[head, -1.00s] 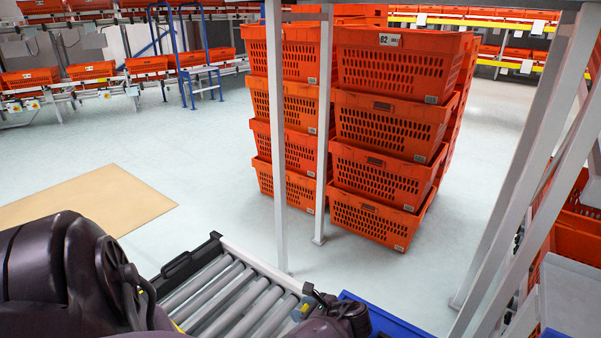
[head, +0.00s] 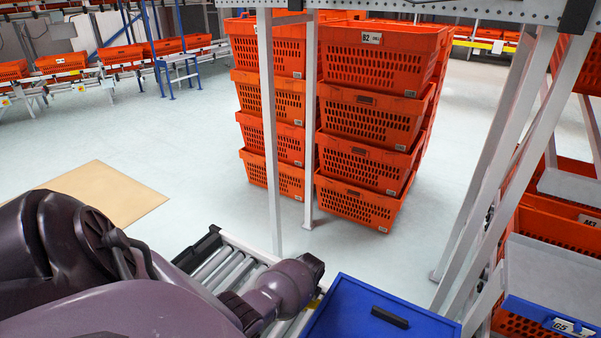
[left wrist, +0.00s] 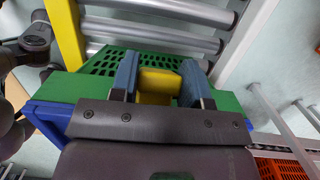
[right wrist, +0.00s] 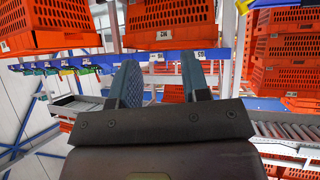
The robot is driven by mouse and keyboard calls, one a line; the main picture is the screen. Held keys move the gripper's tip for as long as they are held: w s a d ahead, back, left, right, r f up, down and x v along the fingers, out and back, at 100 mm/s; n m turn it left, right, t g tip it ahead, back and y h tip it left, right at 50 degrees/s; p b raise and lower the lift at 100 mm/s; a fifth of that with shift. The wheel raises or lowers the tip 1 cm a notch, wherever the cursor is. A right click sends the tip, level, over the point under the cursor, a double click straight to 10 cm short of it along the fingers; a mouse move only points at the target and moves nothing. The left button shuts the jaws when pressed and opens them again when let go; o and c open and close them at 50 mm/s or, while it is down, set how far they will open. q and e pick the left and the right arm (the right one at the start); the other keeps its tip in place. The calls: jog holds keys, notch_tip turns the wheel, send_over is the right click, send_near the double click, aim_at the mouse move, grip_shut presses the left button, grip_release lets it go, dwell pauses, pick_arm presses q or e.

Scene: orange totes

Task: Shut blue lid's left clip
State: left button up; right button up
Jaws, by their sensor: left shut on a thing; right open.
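The blue lid (head: 365,312) with a black handle (head: 390,317) shows at the bottom of the head view. In the left wrist view a blue edge (left wrist: 52,117) lies along a green crate (left wrist: 100,62) with a perforated side. A yellow clip (left wrist: 158,88) sits between the fingers of my left gripper (left wrist: 160,76), which is shut on it. In the head view my left arm reaches to the lid's left side and its gripper is hidden. My right gripper (right wrist: 160,78) is open and empty, facing orange totes in the right wrist view.
A roller conveyor (head: 214,262) runs left of the lid. White frame posts (head: 268,130) stand just beyond it. Stacked orange totes (head: 365,125) stand behind the posts. A shelf rack with a grey tray (head: 560,275) is at the right. The floor at left is open around a tan mat.

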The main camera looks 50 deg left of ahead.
aim_at(306, 309)
pick_arm(q)
jog(key=f+h+b, duration=0.1)
jog(key=h, duration=0.1)
jog(key=shift+f+t+h, duration=0.4)
jog(key=f+h+b, duration=0.1)
jog(key=h+b, duration=0.1)
jog(key=d+f+t+h+b, duration=0.1)
jog(key=f+h+b, duration=0.1)
jog(key=h+b, duration=0.1)
jog(key=shift+d+t+h+b, duration=0.3)
jog(key=shift+t, duration=0.1)
jog(key=h+b, duration=0.1)
jog(key=d+t+h+b, duration=0.1)
jog(key=h+b, duration=0.1)
jog(key=shift+w+r, duration=0.1)
jog(key=shift+w, duration=0.3)
pick_arm(e)
notch_tip(306, 309, down, 8)
jog(key=g, duration=0.1)
jog(key=shift+s+f, duration=0.15)
pick_arm(q)
jog(key=shift+r, duration=0.15)
pick_arm(e)
jog(key=shift+n, duration=0.3)
